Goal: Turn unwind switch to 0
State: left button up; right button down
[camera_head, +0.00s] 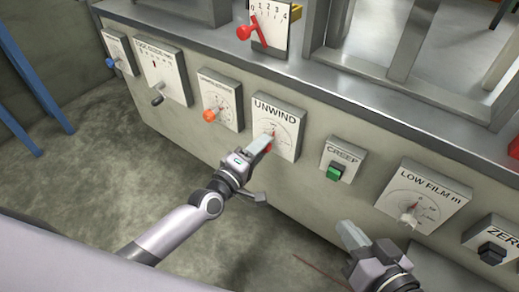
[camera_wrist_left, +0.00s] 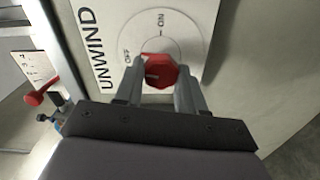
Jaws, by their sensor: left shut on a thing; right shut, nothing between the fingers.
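The unwind switch is a red knob (camera_wrist_left: 160,71) on a white panel (camera_head: 277,112) labelled UNWIND, with OFF and ON marked around its dial in the left wrist view. A pale line on the knob points toward the OFF side. My left gripper (camera_head: 266,141) is at the panel, its two fingers on either side of the red knob and shut on it. In the head view the gripper mostly hides the knob. My right gripper (camera_head: 349,235) is shut and empty, low in front of the machine, below the CREEP and LOW FILM panels.
Left is a panel with an orange knob (camera_head: 209,116). A red-handled lever (camera_head: 244,32) stands above on the metal ledge. Open floor (camera_head: 110,185) lies left.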

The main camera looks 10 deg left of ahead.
pick_arm(q)
jog(key=shift+f+n, duration=0.1)
jog(key=shift+n, duration=0.8)
pick_arm(e)
jog(key=shift+w+a, duration=0.1)
jog(key=shift+a, duration=0.2)
pick_arm(q)
jog(key=o, duration=1.1)
jog(key=shift+c, duration=0.2)
pick_arm(e)
jog(key=shift+f, duration=0.1)
pick_arm(q)
jog(key=shift+s, duration=0.1)
jog(key=p+v, duration=0.1)
jog(key=v, duration=0.6)
pick_arm(e)
jog(key=shift+d+h, duration=0.4)
jog(key=shift+d, duration=0.35)
